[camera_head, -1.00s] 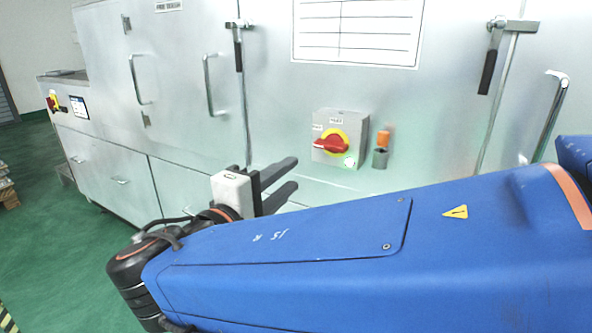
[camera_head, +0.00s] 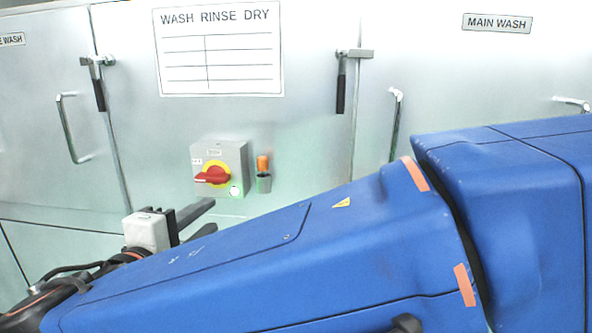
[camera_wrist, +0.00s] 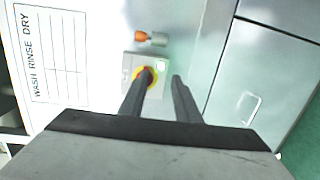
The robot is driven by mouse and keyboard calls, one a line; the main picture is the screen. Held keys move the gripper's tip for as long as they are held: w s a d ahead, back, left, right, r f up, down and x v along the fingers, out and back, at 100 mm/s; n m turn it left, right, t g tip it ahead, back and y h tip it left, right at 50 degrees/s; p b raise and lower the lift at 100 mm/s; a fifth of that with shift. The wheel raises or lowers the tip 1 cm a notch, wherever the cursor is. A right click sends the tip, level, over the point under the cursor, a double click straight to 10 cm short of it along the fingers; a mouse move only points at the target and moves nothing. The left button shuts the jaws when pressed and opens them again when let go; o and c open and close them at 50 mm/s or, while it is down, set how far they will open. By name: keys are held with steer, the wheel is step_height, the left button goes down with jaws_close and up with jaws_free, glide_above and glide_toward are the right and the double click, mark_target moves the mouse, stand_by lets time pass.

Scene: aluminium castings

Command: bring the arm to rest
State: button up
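My gripper (camera_head: 212,216) shows at the lower left of the head view, at the end of my blue arm. Its two dark fingers are apart with nothing between them, so it is open and empty. In the wrist view the fingers (camera_wrist: 163,86) point toward the switch box on the machine front. The grey switch box (camera_head: 236,160) carries a red rotary handle on a yellow disc. In the head view it appears just above the fingers. One finger overlaps the handle in the wrist view; I see no clear contact.
A large metal washing machine (camera_head: 300,130) fills the background. Its front has door handles (camera_head: 68,130), long latches (camera_head: 341,90), a "WASH RINSE DRY" chart (camera_head: 220,50) and a small orange-topped fitting (camera_head: 263,172). Green floor (camera_wrist: 300,150) shows at the wrist view's right edge.

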steer(key=w+d+f+m+g+h, duration=0.1)
steer(key=w+d+f+m+g, duration=0.15)
steer(key=d, duration=0.75)
steer(key=w+d+f+m+g+h, duration=0.1)
steer(key=w+d+f+g, duration=0.2)
steer(key=d, duration=0.7)
steer(key=w+d+f+m+g+h, duration=0.1)
steer(key=w+d+f+m+g, duration=0.2)
steer(key=d, duration=0.7)
steer(key=s+d+f+m+g+y, duration=0.1)
steer(key=s+d+f+m+y, duration=0.2)
steer(key=s+d+f+m, duration=0.2)
steer(key=s+d+f+m+g+y, duration=0.2)
steer(key=s+d+f+m, duration=0.3)
steer(key=s+d, duration=0.6)
steer(key=shift+d+f+y, duration=0.5)
steer(key=shift+f, duration=0.65)
steer(key=shift+s, duration=0.1)
